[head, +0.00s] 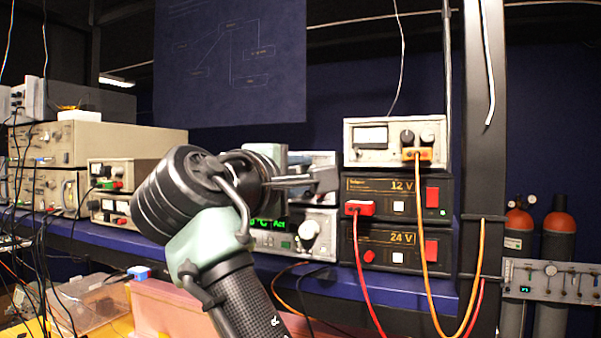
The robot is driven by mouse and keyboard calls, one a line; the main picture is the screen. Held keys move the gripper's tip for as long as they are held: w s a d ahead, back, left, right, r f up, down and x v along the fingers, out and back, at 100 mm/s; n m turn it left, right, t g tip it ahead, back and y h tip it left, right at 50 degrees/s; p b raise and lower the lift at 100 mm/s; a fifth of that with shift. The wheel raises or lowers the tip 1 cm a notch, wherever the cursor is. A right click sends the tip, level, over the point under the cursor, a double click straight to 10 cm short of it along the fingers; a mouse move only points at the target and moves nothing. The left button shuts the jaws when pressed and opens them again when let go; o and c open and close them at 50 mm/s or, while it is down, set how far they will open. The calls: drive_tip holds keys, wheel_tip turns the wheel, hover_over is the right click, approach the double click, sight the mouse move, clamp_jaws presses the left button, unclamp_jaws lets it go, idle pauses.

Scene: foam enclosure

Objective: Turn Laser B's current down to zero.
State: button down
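My gripper (325,180) is in the middle of the head view, its grey fingers pointing right in front of two stacked instruments. The lower instrument (320,250) has a green lit display (268,224), partly hidden by my arm, that ends in "°C Act". It has a pale round knob (309,230) on its right side, a little below my fingers. The upper instrument (312,158) is mostly hidden behind my gripper. I cannot read a Laser B label on either. The fingers are seen side-on, so their gap does not show.
To the right stand black 24 V (372,250) and 12 V (372,188) supplies with a white meter unit (375,155) on top. Red and orange cables hang in front of them. More instruments (75,145) fill the left shelf. A dark post (485,130) stands at right.

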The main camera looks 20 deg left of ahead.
drive_tip(key=shift+n, duration=0.4)
drive_tip(key=c, duration=0.6)
unclamp_jaws()
drive_tip(key=shift+s, duration=0.1)
